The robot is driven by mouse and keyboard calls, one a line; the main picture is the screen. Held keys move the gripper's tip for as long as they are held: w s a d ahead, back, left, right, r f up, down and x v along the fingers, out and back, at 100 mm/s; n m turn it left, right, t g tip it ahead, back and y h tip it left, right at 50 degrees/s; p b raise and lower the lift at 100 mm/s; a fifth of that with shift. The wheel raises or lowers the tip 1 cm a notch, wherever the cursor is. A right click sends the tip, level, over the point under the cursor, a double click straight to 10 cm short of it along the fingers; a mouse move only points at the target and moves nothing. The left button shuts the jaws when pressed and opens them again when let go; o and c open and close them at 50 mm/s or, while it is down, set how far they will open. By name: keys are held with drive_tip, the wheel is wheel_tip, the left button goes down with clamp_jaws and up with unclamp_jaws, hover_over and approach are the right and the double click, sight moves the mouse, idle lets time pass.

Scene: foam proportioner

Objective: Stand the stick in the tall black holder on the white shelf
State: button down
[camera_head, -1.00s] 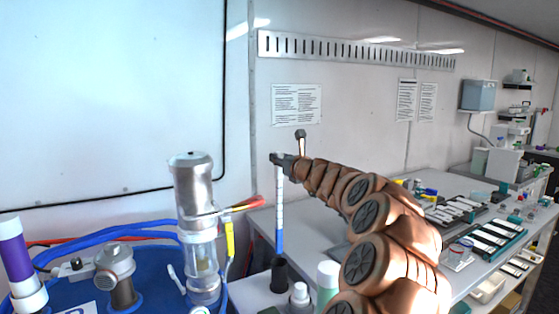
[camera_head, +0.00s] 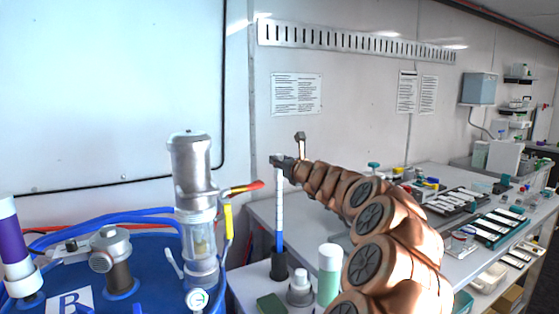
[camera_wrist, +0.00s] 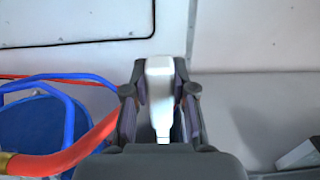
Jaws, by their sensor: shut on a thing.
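The stick (camera_head: 280,209) is white above and blue at its lower end, and hangs upright. My gripper (camera_head: 279,161) is shut on its top end. In the wrist view the white top of the stick (camera_wrist: 160,88) sits between the two fingers of my gripper (camera_wrist: 160,100). The tall black holder (camera_head: 279,268) stands on the white shelf (camera_head: 243,283). The blue lower end of the stick meets the holder's mouth in the head view. I cannot tell whether it is inside the mouth or just above or behind it. The wrist view does not show the holder.
A white-capped bottle (camera_head: 300,289), a green bottle with a white cap (camera_head: 329,275) and a dark green block (camera_head: 271,304) stand close by the holder. A metal cylinder (camera_head: 193,165) with a red-tipped lever (camera_head: 246,187) and a blue drum (camera_head: 150,260) are on the left.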

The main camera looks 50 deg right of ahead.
sight(280, 174)
drive_tip(key=shift+f+b, duration=1.25)
drive_tip(key=shift+f, duration=0.75)
drive_tip(key=c, duration=0.9)
unclamp_jaws()
drive_tip(key=shift+o, duration=0.2)
drive_tip(key=v, duration=1.2)
